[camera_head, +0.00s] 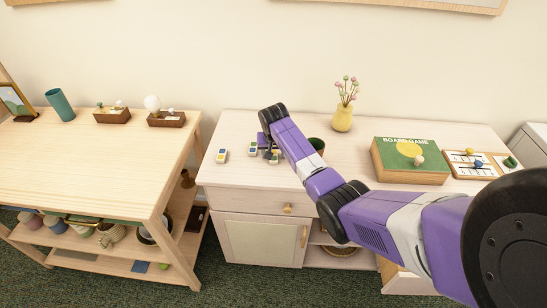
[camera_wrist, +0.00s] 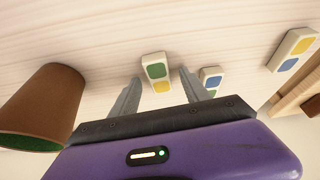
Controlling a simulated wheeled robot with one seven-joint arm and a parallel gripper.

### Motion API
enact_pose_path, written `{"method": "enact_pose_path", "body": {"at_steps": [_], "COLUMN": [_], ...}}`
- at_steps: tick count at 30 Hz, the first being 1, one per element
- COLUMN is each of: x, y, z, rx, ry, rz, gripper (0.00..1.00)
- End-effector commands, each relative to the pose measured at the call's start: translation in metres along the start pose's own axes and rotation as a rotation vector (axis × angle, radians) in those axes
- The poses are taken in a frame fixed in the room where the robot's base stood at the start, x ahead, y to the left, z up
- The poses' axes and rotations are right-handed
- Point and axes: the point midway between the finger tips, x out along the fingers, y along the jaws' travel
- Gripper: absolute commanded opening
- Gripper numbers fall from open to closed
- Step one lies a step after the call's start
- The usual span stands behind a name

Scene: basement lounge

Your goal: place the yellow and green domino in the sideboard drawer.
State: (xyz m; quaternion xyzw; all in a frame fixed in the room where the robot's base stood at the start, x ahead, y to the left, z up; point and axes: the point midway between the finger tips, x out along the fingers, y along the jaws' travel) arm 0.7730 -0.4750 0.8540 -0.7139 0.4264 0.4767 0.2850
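The yellow and green domino (camera_wrist: 156,72) is a small white block with a green square and a yellow square. In the wrist view it lies on the sideboard top between the tips of my open gripper (camera_wrist: 157,82), with a gap at both sides. In the head view the domino (camera_head: 274,158) shows beside my gripper (camera_head: 268,153), partly hidden by it. The sideboard (camera_head: 230,174) has a drawer (camera_head: 245,200) with a round knob (camera_head: 287,209); the drawer looks shut.
A brown pot with green inside (camera_wrist: 40,105) stands close by. A yellow vase (camera_head: 342,118) and a board game box (camera_head: 410,160) stand further right. A wooden table (camera_head: 75,155) is at the left.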

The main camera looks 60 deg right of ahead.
Motion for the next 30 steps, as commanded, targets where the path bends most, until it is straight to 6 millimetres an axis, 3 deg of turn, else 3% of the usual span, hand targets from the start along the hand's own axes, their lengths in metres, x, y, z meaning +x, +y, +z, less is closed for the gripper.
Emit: {"method": "enact_pose_path", "body": {"at_steps": [1,8,22,26,30], "x": [0.000,0.000,-0.008,-0.024,-0.054], "y": [0.000,0.000,0.000,-0.001,-0.002], "z": [0.000,0.000,-0.004,-0.011,-0.024], "rx": [0.000,0.000,0.000,0.000,-0.001], "ry": [0.000,0.000,0.000,0.004,0.006], "rz": [0.000,0.000,0.000,-0.002,-0.002], "gripper": [0.47,0.02,0.00,0.00,0.00]}}
